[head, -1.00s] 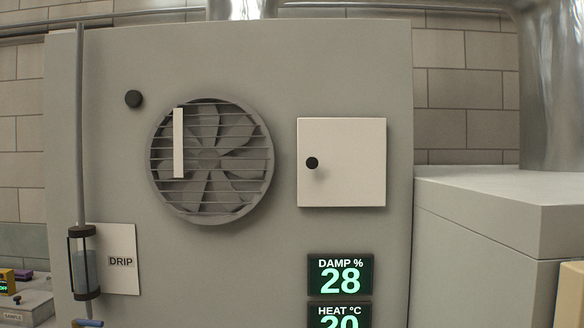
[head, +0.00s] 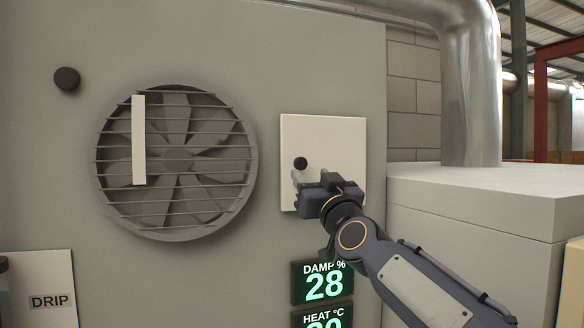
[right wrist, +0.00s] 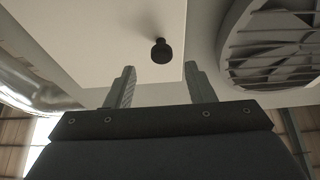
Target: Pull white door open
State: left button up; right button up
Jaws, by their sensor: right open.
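The white door (head: 336,142) is a square panel on the front of the grey cabinet, flat against it and looking closed. Its round black knob (head: 300,163) sits near the door's left edge. My right gripper (head: 311,177) is in front of the door's lower left part, just below the knob, with its fingers apart and empty. In the right wrist view the knob (right wrist: 161,51) lies beyond the fingertips, roughly between them, and the white door (right wrist: 110,30) fills the left and middle. My left gripper is not in view.
A caged fan (head: 175,160) with a white strip is left of the door. A black knob (head: 67,79) is at upper left. Displays (head: 323,284) sit below the door. A grey box (head: 480,195) with a metal pipe (head: 470,90) stands at the right.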

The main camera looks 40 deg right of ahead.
aim_at(302, 166)
jog(key=x, duration=0.4)
jog(key=shift+a+p, duration=0.2)
jog(key=shift+p, duration=0.1)
jog(key=shift+w+d, duration=0.2)
jog(key=shift+w, duration=0.15)
jog(key=shift+c, duration=0.4)
grip_shut()
